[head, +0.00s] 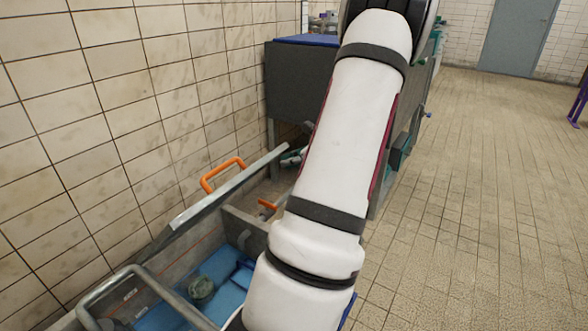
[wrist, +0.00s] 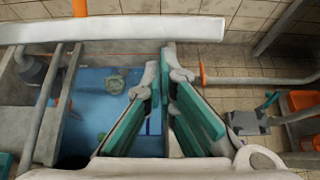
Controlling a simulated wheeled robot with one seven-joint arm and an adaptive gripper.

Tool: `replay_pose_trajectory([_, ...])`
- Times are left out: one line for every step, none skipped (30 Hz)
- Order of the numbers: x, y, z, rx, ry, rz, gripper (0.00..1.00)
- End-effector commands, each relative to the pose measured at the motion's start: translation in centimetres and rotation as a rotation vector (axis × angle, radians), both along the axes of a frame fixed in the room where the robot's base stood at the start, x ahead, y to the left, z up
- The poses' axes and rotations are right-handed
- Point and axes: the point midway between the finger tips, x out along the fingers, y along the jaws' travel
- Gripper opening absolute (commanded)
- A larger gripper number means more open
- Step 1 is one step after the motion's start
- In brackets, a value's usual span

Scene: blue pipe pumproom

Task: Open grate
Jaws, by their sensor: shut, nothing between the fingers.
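The grate (head: 232,187) shows in the head view as a tilted panel along the tiled wall, its long edge raised above the pit. An orange handle (head: 222,174) stands on its far side. In the wrist view, a pale bar across the top looks like the grate's edge (wrist: 110,30), with an orange handle piece (wrist: 79,7) above it. My gripper (wrist: 163,70), with teal finger pads, is shut and empty over the pit, below that edge in the picture. I cannot tell whether it touches the edge. In the head view my arm hides the gripper.
The open pit (wrist: 88,128) has a blue bottom with a greenish round object (head: 201,287) in it. A grey metal rail (head: 132,275) stands at the near left. A dark grey cabinet (head: 292,85) stands behind. Tiled floor (head: 480,230) is clear on the right.

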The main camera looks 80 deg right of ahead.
Motion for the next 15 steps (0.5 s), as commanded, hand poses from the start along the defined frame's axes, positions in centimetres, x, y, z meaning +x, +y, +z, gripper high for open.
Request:
replay_pose_trajectory([0.0,0.0,0.0,0.0,0.0,0.0,0.0])
replay_pose_trajectory([0.0,0.0,0.0,0.0,0.0,0.0,0.0])
replay_pose_trajectory([0.0,0.0,0.0,0.0,0.0,0.0,0.0])
replay_pose_trajectory([0.0,0.0,0.0,0.0,0.0,0.0,0.0])
replay_pose_trajectory([0.0,0.0,0.0,0.0,0.0,0.0,0.0])
replay_pose_trajectory([0.0,0.0,0.0,0.0,0.0,0.0,0.0])
replay_pose_trajectory([0.0,0.0,0.0,0.0,0.0,0.0,0.0])
replay_pose_trajectory([0.0,0.0,0.0,0.0,0.001,0.0,0.0])
replay_pose_trajectory([0.0,0.0,0.1,0.0,0.001,0.0,0.0])
replay_pose_trajectory([0.1,0.0,0.1,0.001,0.002,0.001,0.0])
replay_pose_trajectory([0.2,0.0,0.3,0.001,0.004,0.001,0.0])
replay_pose_trajectory([0.3,-0.1,0.5,0.003,0.008,0.002,0.0])
replay_pose_trajectory([0.5,-0.1,0.7,0.004,0.011,0.002,0.0])
replay_pose_trajectory([0.7,-0.2,0.9,0.006,0.017,0.002,0.0])
replay_pose_trajectory([1.0,-0.3,1.3,0.009,0.023,0.004,0.0])
